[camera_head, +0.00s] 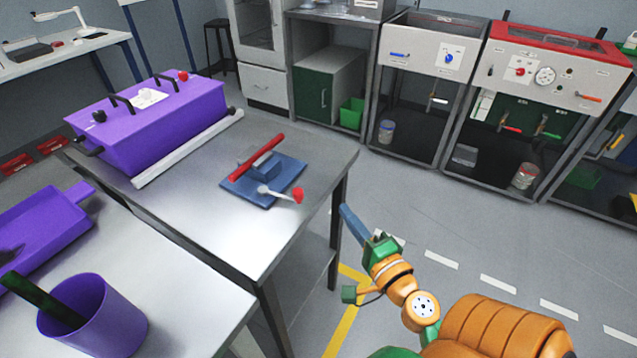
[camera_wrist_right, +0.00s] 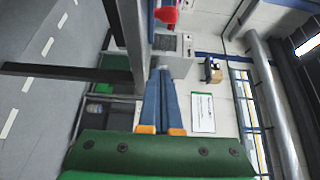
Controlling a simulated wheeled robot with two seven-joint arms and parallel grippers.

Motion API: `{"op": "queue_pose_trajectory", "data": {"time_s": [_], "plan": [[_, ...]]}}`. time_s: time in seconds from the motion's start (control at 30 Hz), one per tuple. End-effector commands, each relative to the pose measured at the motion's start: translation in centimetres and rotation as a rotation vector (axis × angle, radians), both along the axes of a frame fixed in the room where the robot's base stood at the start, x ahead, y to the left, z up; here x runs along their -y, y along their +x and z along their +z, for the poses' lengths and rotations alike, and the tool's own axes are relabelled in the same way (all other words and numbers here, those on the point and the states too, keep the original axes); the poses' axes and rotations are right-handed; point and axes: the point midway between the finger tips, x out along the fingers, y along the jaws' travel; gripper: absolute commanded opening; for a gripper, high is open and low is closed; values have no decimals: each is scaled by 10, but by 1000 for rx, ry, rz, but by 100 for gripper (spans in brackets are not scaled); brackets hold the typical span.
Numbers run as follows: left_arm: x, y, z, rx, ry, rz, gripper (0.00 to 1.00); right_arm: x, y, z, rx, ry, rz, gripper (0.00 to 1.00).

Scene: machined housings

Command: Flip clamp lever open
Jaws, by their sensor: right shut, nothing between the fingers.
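The clamp stands on the metal table in the head view. It has a blue base plate (camera_head: 272,197), a blue block (camera_head: 265,165) and a long red bar (camera_head: 257,157) lying across it at a slant. A pale lever arm with a red knob (camera_head: 298,195) points to the right, low over the plate. The red knob (camera_wrist_right: 167,15) also shows at the top of the right wrist view. My right gripper (camera_head: 344,209) is shut and empty, apart from the clamp, just off the table's right edge. Its blue fingers (camera_wrist_right: 160,73) lie together in the wrist view. My left gripper is not in view.
The metal table (camera_head: 190,210) has bare top around the clamp. A purple housing (camera_head: 150,125) and a pale bar (camera_head: 190,148) lie behind left. A purple cup (camera_head: 95,315) and purple tray (camera_head: 40,228) are at front left. Open floor lies to the right.

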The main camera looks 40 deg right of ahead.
Motion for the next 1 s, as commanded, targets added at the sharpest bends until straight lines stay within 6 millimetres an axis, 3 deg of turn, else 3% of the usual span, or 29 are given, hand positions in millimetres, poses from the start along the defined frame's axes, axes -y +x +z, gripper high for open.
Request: {"op": "queue_pose_trajectory", "data": {"time_s": [0.37, 0.63, 0.87, 1.0], "plan": [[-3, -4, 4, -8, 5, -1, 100, 1, 4, 5, 9, 4, 1, 0], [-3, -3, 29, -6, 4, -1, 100, 10, 54, 8, 9, 3, 1, 0], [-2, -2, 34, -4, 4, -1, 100, 20, 102, 5, 9, 2, -1, 0], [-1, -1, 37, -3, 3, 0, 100, -6, 95, 2, 6, 8, 1, 0]]}}
